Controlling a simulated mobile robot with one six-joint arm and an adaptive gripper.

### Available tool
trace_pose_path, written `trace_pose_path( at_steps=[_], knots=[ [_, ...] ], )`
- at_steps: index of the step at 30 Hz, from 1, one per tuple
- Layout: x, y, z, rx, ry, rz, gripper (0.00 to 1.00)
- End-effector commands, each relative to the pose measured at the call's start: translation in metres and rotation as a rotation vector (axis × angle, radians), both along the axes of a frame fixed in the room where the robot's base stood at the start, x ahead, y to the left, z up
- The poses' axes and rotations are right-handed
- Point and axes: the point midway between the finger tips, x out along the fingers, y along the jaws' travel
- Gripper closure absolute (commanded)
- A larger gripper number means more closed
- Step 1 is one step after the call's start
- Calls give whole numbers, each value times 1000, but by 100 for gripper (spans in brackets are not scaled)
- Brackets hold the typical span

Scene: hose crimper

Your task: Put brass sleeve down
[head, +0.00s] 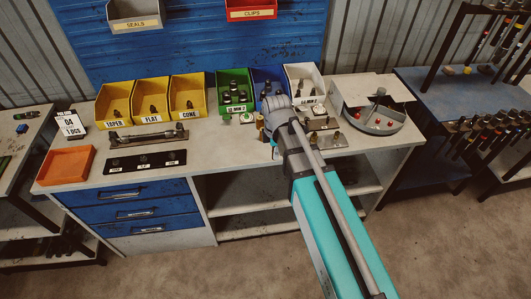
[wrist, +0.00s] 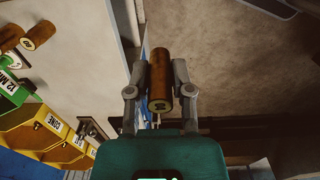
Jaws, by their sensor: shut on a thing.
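In the wrist view a brown brass sleeve (wrist: 160,75) sits between the two fingers of my gripper (wrist: 160,88), which is shut on it. One end of the sleeve, with a dark mark, faces the camera. The sleeve appears near the bench's front edge, with bench top to its left and floor to its right. Two more brass sleeves (wrist: 38,36) are at the left, beside a green bin. In the head view my gripper (head: 272,112) is over the bench (head: 225,150), in front of the bins; my arm hides most of it and the held sleeve.
Yellow bins (head: 151,98), a green bin (head: 235,92), a blue bin and a white bin (head: 303,84) line the back. An orange tray (head: 65,166) is at left, a round grey tray (head: 375,120) at right. The bench front between has bare room.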

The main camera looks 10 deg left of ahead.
Motion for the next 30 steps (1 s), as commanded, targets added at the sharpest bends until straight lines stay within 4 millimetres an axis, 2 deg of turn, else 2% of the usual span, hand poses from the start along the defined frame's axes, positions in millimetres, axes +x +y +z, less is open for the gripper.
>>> trace_pose_path(
  at_steps=[9,14,20,30],
  knots=[
    [1,0,0,0,0,0,100],
    [8,3,-5,0,0,0,100],
    [33,13,-18,0,0,0,100],
    [88,35,-44,0,0,0,100]
  ],
)
